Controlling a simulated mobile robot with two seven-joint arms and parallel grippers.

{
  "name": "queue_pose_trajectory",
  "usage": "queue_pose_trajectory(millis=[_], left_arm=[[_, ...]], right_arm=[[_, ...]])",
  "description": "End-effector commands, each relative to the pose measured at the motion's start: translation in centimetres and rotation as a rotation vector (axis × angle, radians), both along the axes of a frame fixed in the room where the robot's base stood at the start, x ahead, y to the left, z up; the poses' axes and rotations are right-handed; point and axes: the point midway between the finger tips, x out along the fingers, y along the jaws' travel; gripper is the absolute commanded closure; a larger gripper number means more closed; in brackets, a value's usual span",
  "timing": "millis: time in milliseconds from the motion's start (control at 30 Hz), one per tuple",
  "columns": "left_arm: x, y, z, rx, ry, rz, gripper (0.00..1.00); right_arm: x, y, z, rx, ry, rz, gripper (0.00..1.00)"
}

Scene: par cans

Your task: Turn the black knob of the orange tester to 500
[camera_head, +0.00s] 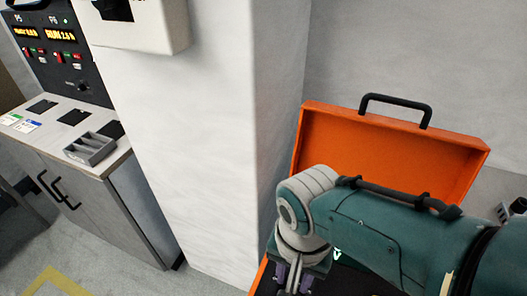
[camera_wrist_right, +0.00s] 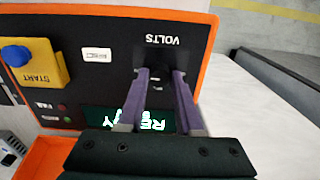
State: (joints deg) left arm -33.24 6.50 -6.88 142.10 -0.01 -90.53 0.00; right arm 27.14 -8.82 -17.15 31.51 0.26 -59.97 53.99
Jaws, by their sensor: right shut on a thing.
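The orange tester (camera_head: 390,150) is an open orange case with a black handle on its raised lid. In the right wrist view its black panel (camera_wrist_right: 95,25) shows upside down, with an orange rim. The black knob (camera_wrist_right: 157,58) is beside the upside-down VOLTS label. My right gripper (camera_wrist_right: 160,90), with purple fingers, is shut on the knob, one finger on each side. It also shows in the head view (camera_head: 292,280), low over the case. The knob's pointer and most scale marks are hidden or too small to read. My left gripper is not in view.
The panel also carries a blue START button (camera_wrist_right: 15,55) on a yellow block, small lamps and a lit green display (camera_wrist_right: 145,123) partly hidden by my gripper. A white pillar (camera_head: 190,140) stands left of the case. A grey cabinet (camera_head: 100,200) with a control panel is farther left.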

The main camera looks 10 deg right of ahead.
Motion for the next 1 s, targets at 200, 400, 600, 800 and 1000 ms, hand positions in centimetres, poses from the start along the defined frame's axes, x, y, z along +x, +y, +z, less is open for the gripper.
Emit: queue_pose_trajectory(millis=[200, 400, 600, 800, 1000], left_arm=[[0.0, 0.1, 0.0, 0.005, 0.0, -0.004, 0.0], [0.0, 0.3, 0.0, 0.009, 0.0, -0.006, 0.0], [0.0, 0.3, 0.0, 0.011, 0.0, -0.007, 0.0], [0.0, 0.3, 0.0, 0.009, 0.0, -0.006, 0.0], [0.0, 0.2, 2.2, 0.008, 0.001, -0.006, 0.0]], right_arm=[[0.1, 0.0, 0.1, 0.001, -0.002, -0.002, 1.0], [0.1, 0.0, 0.1, 0.001, -0.002, -0.002, 0.54], [0.0, 0.0, 0.0, 0.001, -0.001, -0.001, 0.36], [0.0, 0.0, 0.1, 0.001, -0.001, 0.0, 0.36], [0.0, 0.0, 2.4, 0.001, -0.001, 0.0, 0.36]])
